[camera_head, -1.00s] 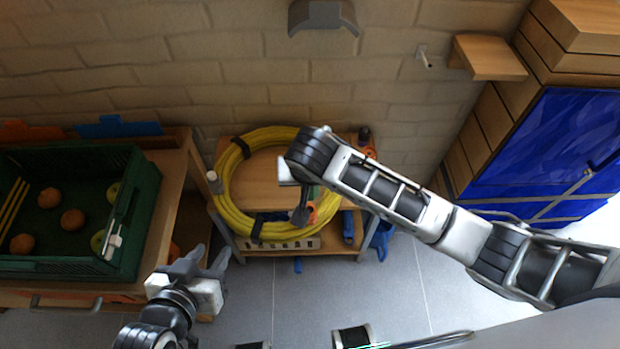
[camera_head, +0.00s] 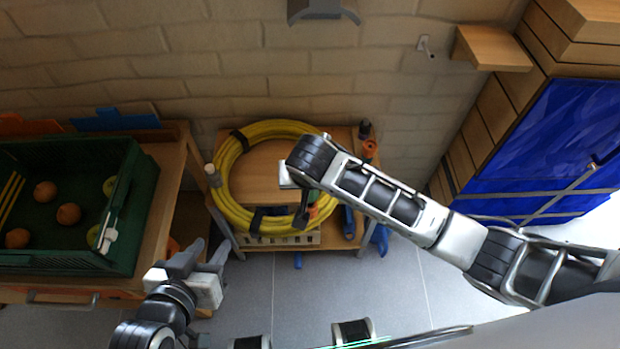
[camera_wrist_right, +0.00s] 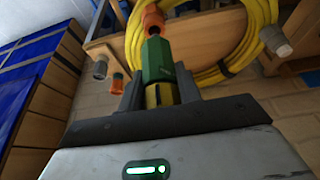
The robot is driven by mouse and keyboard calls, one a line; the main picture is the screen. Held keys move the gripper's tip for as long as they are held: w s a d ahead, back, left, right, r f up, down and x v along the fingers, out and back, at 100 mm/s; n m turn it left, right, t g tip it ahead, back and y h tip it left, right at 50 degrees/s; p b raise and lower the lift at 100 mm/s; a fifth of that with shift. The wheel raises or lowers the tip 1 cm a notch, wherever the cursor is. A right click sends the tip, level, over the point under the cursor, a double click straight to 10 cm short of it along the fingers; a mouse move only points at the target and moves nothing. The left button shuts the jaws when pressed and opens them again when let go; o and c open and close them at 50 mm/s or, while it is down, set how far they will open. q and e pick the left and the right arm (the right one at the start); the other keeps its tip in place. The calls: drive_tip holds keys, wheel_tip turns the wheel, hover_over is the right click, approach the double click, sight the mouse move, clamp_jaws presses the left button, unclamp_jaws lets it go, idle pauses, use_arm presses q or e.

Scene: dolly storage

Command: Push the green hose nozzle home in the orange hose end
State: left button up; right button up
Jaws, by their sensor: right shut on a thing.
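The green hose nozzle (camera_wrist_right: 157,62) with a yellow base shows in the right wrist view, held between the fingers of my right gripper (camera_wrist_right: 160,93), which is shut on it. The orange hose end (camera_wrist_right: 153,18) is right at the nozzle's tip, in line with it. I cannot tell how deep the nozzle sits in it. In the head view my right gripper (camera_head: 303,212) is over the front of the bench, largely hidden by its own wrist, with a bit of orange beside it. My left gripper (camera_head: 203,262) is open and empty, left of the bench.
A yellow hose coil (camera_head: 228,190) lies on the low wooden bench (camera_head: 262,172). An orange fitting (camera_head: 370,149) stands at the bench's back right. A green crate (camera_head: 125,225) with fruit is on the left table. A blue-covered cabinet (camera_head: 545,150) stands at the right.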

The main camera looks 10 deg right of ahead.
use_arm(q)
drive_tip(key=shift+f, duration=0.35)
use_arm(e)
drive_tip(key=shift+f, duration=1.45)
drive_tip(key=o, duration=1.3)
drive_tip(key=shift+c, duration=0.2)
use_arm(q)
drive_tip(key=p, duration=0.1)
drive_tip(key=r+p, duration=0.1)
drive_tip(key=p, duration=0.1)
drive_tip(key=shift+s+a+r, duration=0.1)
drive_tip(key=shift+a+r, duration=0.15)
use_arm(e)
drive_tip(key=v, duration=1.6)
